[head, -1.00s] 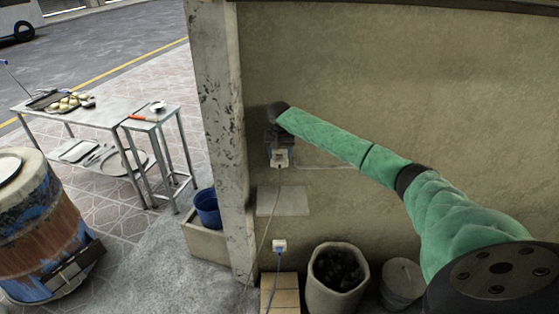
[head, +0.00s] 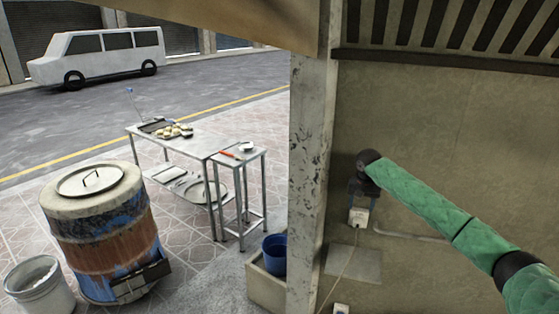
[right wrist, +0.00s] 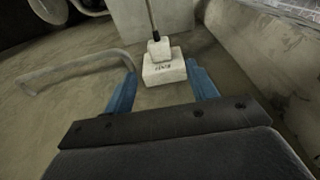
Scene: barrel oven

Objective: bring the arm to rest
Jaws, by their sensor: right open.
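My right arm, in a green sleeve, reaches in from the right in the head view. Its gripper (head: 361,192) is near the wall, just above a white plug box (head: 359,217). In the right wrist view the gripper's two blue fingers (right wrist: 163,88) are spread apart, one on each side of the white box (right wrist: 164,71), with nothing clamped between them. A plug with a dark cord (right wrist: 158,46) sits on the box. I cannot tell how far the fingertips are from the box. My left gripper is not in view.
A concrete post (head: 309,170) stands left of the arm, with a blue bucket (head: 274,254) at its foot. A barrel oven (head: 104,236) with a lid (head: 90,179) and a metal table (head: 180,141) with food stand farther left. A pipe (right wrist: 75,69) runs along the wall near the gripper.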

